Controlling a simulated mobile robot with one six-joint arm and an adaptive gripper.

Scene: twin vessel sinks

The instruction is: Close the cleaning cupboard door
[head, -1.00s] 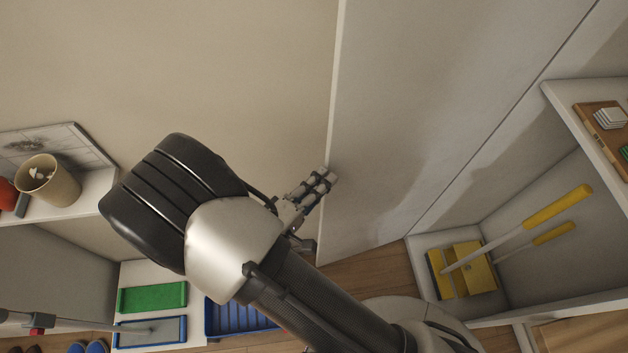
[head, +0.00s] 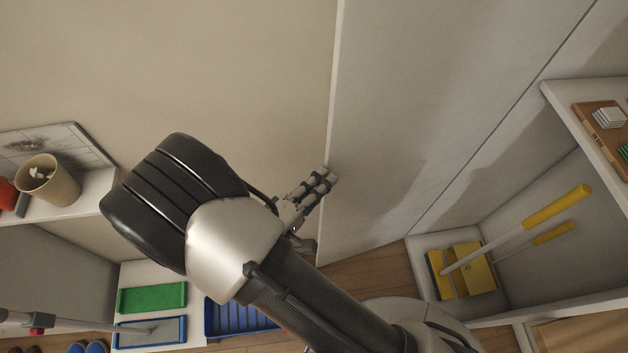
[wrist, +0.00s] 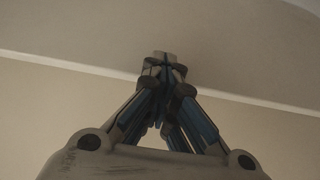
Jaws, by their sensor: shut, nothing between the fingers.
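The cleaning cupboard door (head: 430,110) is a tall pale panel standing open in the head view. Its free edge runs top to bottom near the picture's middle, and a seam lies along its right side. My gripper (head: 331,174) is shut and empty, with its fingertips at the door's free edge. In the wrist view, the closed fingertips (wrist: 165,57) overlap the pale panel (wrist: 170,25) just past its light edge strip. I cannot tell whether they touch it.
A little wooden floor (head: 370,275) shows below the door.

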